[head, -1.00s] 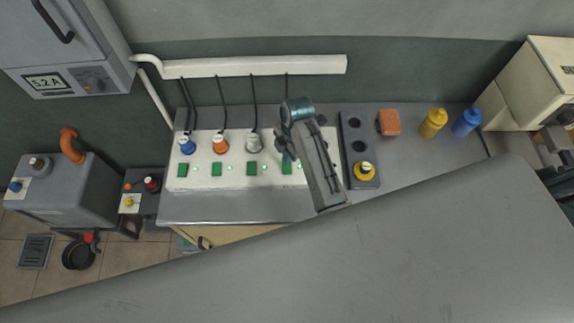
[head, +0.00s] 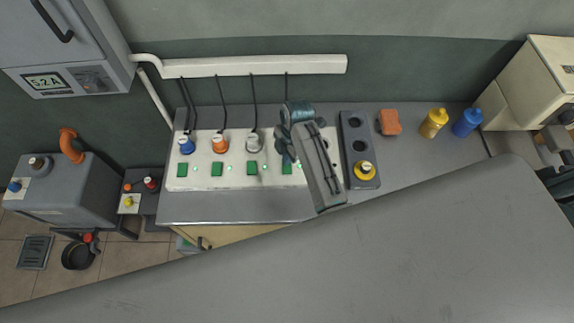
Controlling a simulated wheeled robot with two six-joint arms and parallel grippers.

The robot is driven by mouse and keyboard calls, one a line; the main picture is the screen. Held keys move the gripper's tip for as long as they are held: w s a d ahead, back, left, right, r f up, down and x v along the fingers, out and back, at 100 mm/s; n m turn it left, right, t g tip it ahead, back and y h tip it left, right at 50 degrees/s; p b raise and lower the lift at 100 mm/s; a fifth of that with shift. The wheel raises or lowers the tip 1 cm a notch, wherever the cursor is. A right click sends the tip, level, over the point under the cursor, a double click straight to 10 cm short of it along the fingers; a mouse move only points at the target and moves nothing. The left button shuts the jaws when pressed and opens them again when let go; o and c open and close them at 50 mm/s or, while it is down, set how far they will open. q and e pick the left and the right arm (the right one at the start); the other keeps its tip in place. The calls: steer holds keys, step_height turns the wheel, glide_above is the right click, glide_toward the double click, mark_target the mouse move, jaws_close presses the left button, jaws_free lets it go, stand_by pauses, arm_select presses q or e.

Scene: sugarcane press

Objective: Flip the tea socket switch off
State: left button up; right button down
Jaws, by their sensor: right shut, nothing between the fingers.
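A white socket board (head: 202,150) lies on the grey counter with a row of green switches and small lit green lamps. Blue (head: 186,146), orange (head: 219,145) and pale grey (head: 253,144) plugs sit in it, each on a black cable. Their labels are too small to read, so I cannot tell which socket is tea. The rightmost green switch (head: 287,169) is partly visible below my right gripper (head: 288,158). The gripper is shut and empty over the board's right end and hides the socket there. Whether it touches the switch is unclear. My left gripper is out of view.
A dark holder (head: 353,120) with round holes and a yellow-based item (head: 365,171) stands just right of my arm. An orange sponge (head: 389,122), yellow bottle (head: 433,123) and blue bottle (head: 467,123) are farther right. The counter front (head: 220,208) is clear.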

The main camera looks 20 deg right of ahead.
steer(key=shift+f, duration=0.3)
steer(key=shift+r, duration=0.1)
steer(key=shift+r+p, duration=0.7)
steer(key=shift+r, duration=2.8)
